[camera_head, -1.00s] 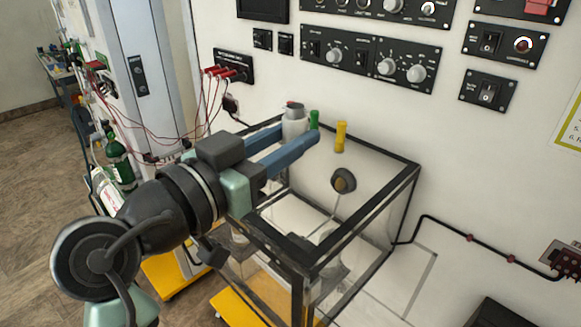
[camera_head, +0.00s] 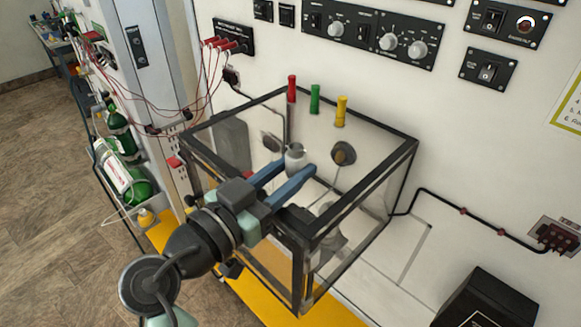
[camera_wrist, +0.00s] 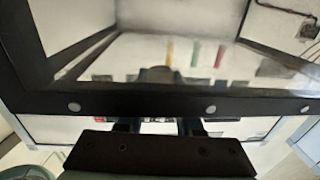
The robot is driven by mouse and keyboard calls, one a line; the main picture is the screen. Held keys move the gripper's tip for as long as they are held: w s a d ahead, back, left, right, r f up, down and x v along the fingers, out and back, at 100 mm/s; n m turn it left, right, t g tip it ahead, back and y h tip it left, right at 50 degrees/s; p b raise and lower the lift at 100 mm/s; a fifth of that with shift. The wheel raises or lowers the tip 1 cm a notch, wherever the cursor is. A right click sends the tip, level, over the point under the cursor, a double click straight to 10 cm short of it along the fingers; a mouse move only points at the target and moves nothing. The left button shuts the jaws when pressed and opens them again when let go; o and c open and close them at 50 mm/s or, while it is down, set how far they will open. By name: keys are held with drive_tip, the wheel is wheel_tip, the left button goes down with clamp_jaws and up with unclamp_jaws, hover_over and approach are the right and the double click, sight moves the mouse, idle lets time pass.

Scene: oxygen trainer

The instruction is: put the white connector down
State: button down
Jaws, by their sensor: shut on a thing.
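The white connector (camera_head: 295,158) is a small pale cylinder in the head view. It sits between the tips of my blue-fingered gripper (camera_head: 299,167), which is shut on it. The gripper and connector appear over the clear black-framed box (camera_head: 385,170); I cannot tell their exact height against its rim. In the wrist view, a dark frame bar (camera_wrist: 150,104) crosses the picture and mostly hides the fingers, and the connector cannot be made out.
Red (camera_head: 292,90), green (camera_head: 315,98) and yellow (camera_head: 341,110) pieces stand along the box's back edge. A round dark fitting (camera_head: 343,153) shows behind its clear side. Control panels (camera_head: 380,38) are on the wall.

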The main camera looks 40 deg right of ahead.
drive_tip(key=shift+f, duration=0.2)
drive_tip(key=c, duration=0.6)
unclamp_jaws()
drive_tip(key=shift+o, duration=0.2)
drive_tip(key=shift+r, duration=0.15)
